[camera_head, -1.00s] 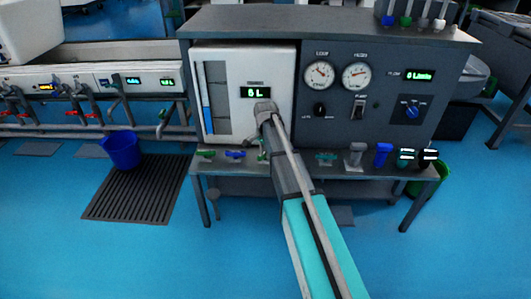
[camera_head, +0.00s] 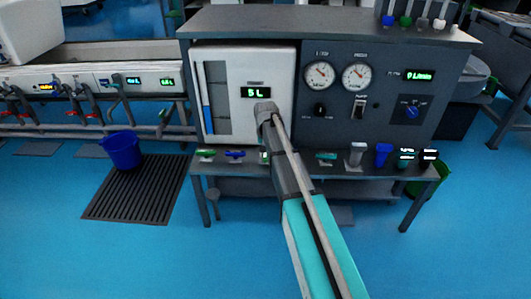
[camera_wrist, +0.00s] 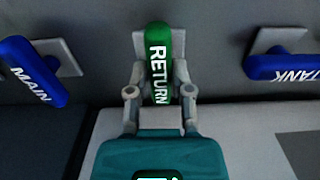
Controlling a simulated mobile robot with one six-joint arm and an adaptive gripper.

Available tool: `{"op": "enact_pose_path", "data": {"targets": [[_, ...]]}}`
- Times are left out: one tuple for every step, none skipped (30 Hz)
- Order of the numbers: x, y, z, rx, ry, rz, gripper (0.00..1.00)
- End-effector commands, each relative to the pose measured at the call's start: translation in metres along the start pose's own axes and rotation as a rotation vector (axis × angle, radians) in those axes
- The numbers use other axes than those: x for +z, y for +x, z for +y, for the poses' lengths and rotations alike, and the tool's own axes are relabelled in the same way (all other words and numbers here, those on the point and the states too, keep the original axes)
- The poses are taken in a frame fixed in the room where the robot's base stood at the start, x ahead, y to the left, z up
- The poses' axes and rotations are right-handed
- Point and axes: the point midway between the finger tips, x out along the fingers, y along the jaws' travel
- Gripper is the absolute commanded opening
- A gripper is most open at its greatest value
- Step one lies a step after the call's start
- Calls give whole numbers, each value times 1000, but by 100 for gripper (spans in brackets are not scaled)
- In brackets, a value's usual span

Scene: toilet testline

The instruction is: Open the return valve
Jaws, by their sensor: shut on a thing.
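The return valve's green handle (camera_wrist: 160,48), lettered RETURN, is in the middle of the wrist view. It points straight up and down in that picture, in front of a grey mount. My gripper (camera_wrist: 160,82) is shut on it, with one finger on each side of the handle. In the head view my arm covers the gripper. A small green part (camera_head: 264,157) shows beside my arm there; I cannot tell if it is the return handle.
In the head view a panel with gauges (camera_head: 357,76) stands behind the bench. A blue bucket (camera_head: 121,150) stands on the floor grate. The front floor is clear.

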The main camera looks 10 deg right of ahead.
Motion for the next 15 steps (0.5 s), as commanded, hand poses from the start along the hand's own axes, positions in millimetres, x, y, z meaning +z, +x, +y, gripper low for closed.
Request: {"op": "enact_pose_path", "data": {"targets": [[1, 0, 0, 0, -7, -1, 0], [1, 0, 0, 0, -11, -1, 0], [1, 0, 0, 0, -14, -2, 0], [1, 0, 0, 0, -16, -2, 0], [1, 0, 0, 0, -17, -2, 0], [1, 0, 0, 0, -18, -2, 0], [1, 0, 0, 0, -18, -2, 0], [1, 0, 0, 0, -18, -2, 0], [1, 0, 0, 0, -18, -2, 0], [1, 0, 0, 0, -18, -2, 0], [1, 0, 0, 0, -18, -2, 0], [1, 0, 0, 0, -18, -2, 0], [1, 0, 0, 0, -17, -2, 0], [1, 0, 0, 0, -17, -2, 0], [1, 0, 0, 0, -17, -2, 36]]}}
